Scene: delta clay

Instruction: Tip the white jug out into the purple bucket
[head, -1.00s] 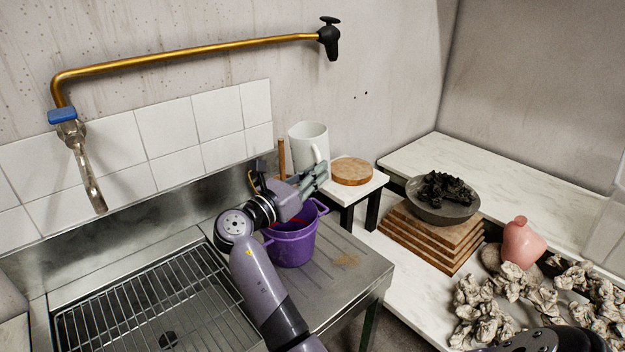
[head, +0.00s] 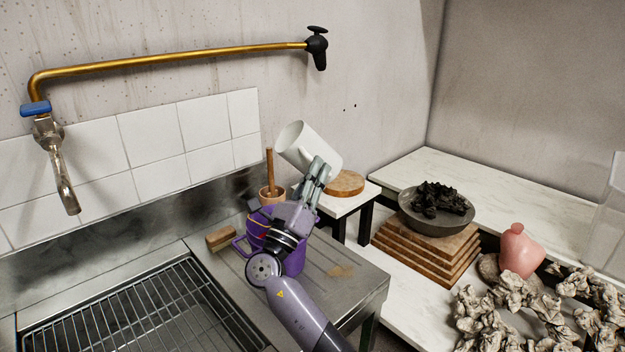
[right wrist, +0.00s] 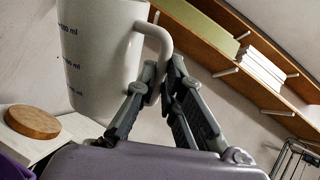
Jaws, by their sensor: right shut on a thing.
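The white jug (head: 309,143) is held in the air, tilted with its mouth toward the upper left, above and behind the purple bucket. In the right wrist view the jug (right wrist: 98,50) shows blue volume marks and its handle between the fingers. My right gripper (head: 317,176) is shut on the jug's handle; its fingers also show in the right wrist view (right wrist: 163,90). The purple bucket (head: 294,262) stands on the steel draining board, partly hidden behind my right gripper and arm. Something red shows inside it. My left gripper is not in view.
A round wooden board (head: 346,184) lies on a small white table behind the bucket. A wooden block (head: 220,238) and a pot with a wooden stick (head: 269,170) stand beside the bucket. The sink grid (head: 140,318) is at left. A grey bowl of black lumps (head: 437,222) sits at right.

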